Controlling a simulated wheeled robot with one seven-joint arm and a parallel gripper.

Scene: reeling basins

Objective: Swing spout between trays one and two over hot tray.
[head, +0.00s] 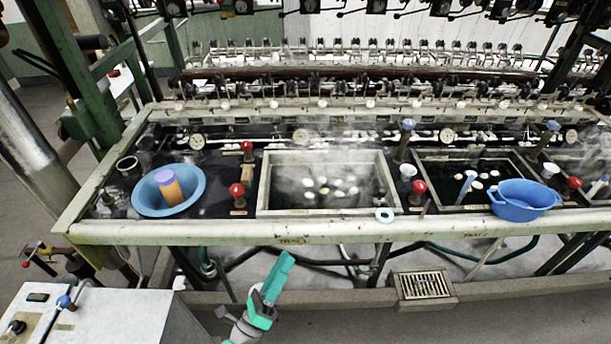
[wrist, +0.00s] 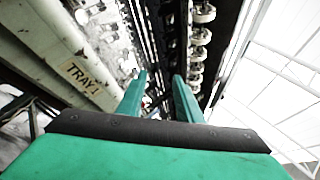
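Tray one (head: 325,212) is a rectangular basin in the bench with pale cocoons in its water, and thick steam rises over it. Tray two (head: 447,207) lies to its right, dark inside, with less steam. Between them at the back stands a post with a blue knob (head: 408,125); it looks like the spout, but its outlet direction is unclear. A red-knobbed valve (head: 418,187) is in front of it. My gripper (head: 284,260) is below the bench's front edge, in front of tray one, apart from the spout. In the wrist view its teal fingers (wrist: 159,76) are apart and empty.
A blue bowl (head: 190,203) with a spool is left of tray one. A blue basin (head: 524,208) sits at tray two's right front. A small ring (head: 384,215) lies on the front rail (head: 220,233). A white cabinet (head: 110,318) stands lower left; a floor grate (head: 424,285) is right.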

